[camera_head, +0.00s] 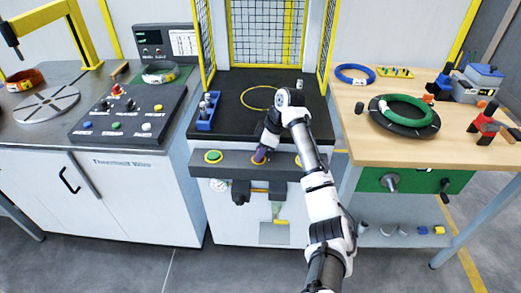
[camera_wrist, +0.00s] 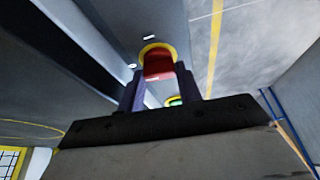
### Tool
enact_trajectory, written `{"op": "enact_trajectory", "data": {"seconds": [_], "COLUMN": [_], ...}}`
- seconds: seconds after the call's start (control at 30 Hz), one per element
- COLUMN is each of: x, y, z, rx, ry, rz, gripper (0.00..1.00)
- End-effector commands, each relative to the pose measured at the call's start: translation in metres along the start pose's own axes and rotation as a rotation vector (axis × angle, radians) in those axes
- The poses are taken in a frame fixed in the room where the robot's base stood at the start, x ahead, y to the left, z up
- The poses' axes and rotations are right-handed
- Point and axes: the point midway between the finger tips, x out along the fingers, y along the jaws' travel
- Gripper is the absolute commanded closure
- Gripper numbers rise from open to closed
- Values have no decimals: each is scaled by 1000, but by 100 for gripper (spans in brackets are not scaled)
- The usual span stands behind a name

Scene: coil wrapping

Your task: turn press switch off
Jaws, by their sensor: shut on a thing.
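The press switch shows in the wrist view as a red knob (camera_wrist: 158,66) with a yellow ring around its base, on the dark grey control bar (camera_head: 235,166) at the press's front. My gripper (camera_wrist: 160,82) is shut on the red knob, its two purple fingers on either side of it. In the head view my gripper (camera_head: 260,155) reaches down to the middle of the bar, between two green buttons, and mostly hides the switch. I cannot tell the switch's turn angle.
Green buttons with yellow rims sit at left (camera_head: 213,156) and right of the bar. A yellow ring (camera_head: 258,97) lies on the black press bed, with a blue holder (camera_head: 207,112) at its left. A wooden bench (camera_head: 360,120) stands right, a button console (camera_head: 130,112) left.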

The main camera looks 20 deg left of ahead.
Motion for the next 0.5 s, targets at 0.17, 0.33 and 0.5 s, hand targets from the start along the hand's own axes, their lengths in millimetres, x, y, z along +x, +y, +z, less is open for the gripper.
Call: {"op": "enact_trajectory", "data": {"seconds": [0.17, 0.33, 0.5], "x": [0, 0, 0], "y": [1, 0, 0], "z": [0, 0, 0], "rx": [-57, -85, -93], "ry": [0, -1, -1], "rz": [-24, -36, -39], "gripper": [88, 88, 88]}}
